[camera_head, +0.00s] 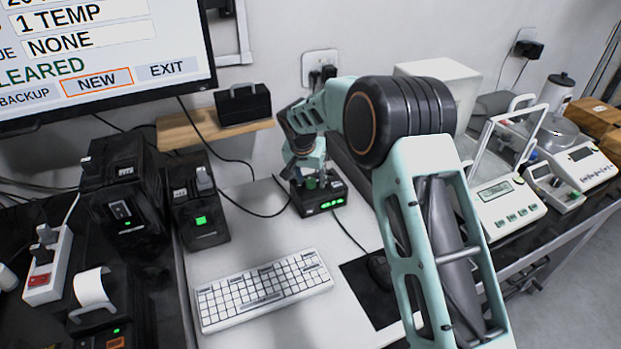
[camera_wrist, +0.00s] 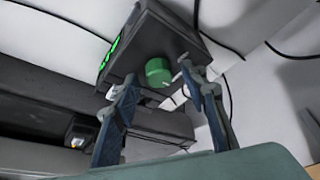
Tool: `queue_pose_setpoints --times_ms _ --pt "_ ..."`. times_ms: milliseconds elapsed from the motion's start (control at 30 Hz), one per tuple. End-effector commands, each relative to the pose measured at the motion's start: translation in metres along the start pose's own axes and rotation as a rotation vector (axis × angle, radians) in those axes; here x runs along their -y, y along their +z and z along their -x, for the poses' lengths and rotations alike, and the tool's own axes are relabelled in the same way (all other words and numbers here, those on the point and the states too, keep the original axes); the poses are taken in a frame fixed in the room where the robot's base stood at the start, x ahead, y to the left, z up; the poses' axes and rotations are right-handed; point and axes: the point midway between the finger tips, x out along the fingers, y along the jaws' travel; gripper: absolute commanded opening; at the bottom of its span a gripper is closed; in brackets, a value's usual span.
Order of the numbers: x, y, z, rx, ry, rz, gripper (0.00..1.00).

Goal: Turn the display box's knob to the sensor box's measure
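The display box (camera_head: 318,203) is a small black box with lit green digits on its front, on the white table top behind the keyboard. In the wrist view the display box (camera_wrist: 150,30) appears tilted, with a round green knob (camera_wrist: 158,72) on one face. My gripper (camera_wrist: 157,75) is open, one finger on each side of the knob; I cannot tell whether they touch it. In the head view my gripper (camera_head: 311,180) is over the box top and partly hides the knob. A black box with a green square (camera_head: 201,226) stands left; I cannot tell whether it is the sensor box.
A white keyboard (camera_head: 262,290) lies in front of the display box, with a black mouse (camera_head: 380,270) to its right. A larger black box (camera_head: 125,200) and a monitor (camera_head: 100,60) are at left. Balances (camera_head: 505,200) stand on the right, beyond my arm.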

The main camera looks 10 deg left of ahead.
Motion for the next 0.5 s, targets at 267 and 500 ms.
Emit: queue_pose_setpoints --times_ms 267,500 --pt "-0.0001 -0.0002 0.0005 0.000 0.000 -0.001 0.20" --pt "-0.0001 -0.0002 0.0006 0.000 0.000 0.000 0.00"
